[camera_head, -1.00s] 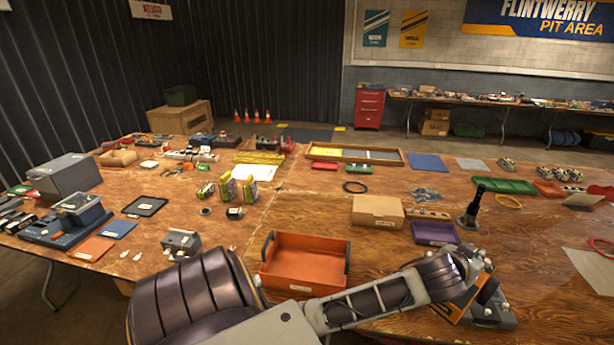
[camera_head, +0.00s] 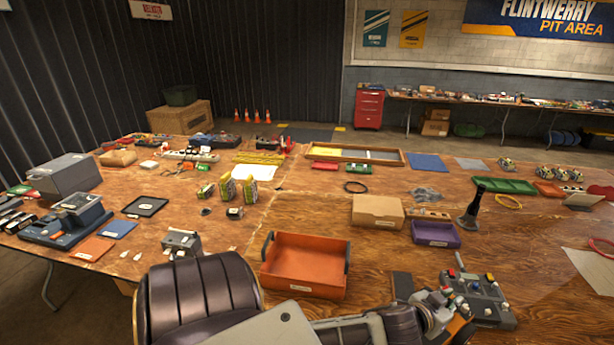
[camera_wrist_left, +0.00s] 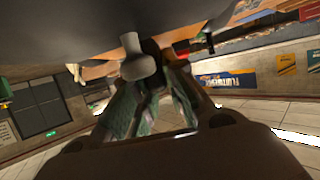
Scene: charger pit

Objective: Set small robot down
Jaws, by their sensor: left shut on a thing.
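The small robot (camera_head: 484,303) looks like a dark grey boxy body with pale knobs, a red part and some orange at its near side. It is at the front right of the table in the head view. My left gripper (camera_head: 437,311) is at its left side and shut on it. Arm parts hide some of its near side. In the left wrist view a large grey body fills the top, with a pale knob (camera_wrist_left: 135,58) beside the gripper fingers. I cannot tell whether its underside touches the table. My right gripper is not in view.
An orange tray (camera_head: 305,265) stands left of the small robot. A purple bin (camera_head: 436,234), a cardboard box (camera_head: 377,212) and a black stand (camera_head: 469,212) lie behind. A dark flat piece (camera_head: 402,285) is just left of the small robot. Bare wood shows to the right.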

